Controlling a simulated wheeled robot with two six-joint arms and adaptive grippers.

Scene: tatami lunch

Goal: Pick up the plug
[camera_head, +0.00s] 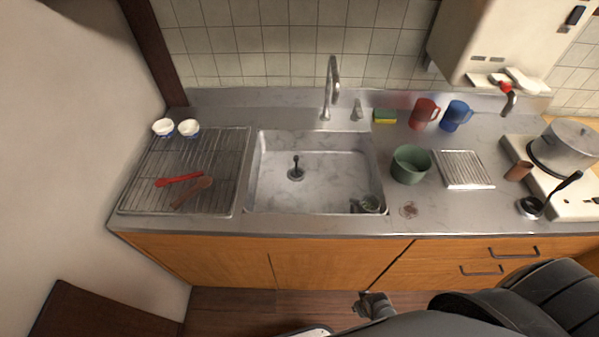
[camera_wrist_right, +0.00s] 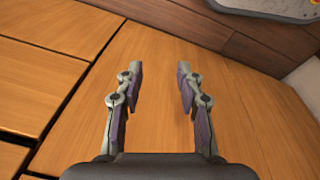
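The plug (camera_head: 296,170) stands in the sink basin (camera_head: 325,200), left of its middle, as a dark upright knob on a round base. My right gripper (camera_head: 366,303) is low in front of the cabinet, below the counter edge and far from the plug. In the right wrist view this gripper (camera_wrist_right: 160,75) is open and empty, its two fingers apart in front of wooden cabinet panels. The plug does not show in the right wrist view. My left gripper is not in view.
The faucet (camera_head: 331,90) rises behind the basin. A wire rack (camera_head: 215,160) with red and brown utensils is left. A green pot (camera_head: 410,164), red mug (camera_head: 424,113) and blue mug (camera_head: 455,115) stand right.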

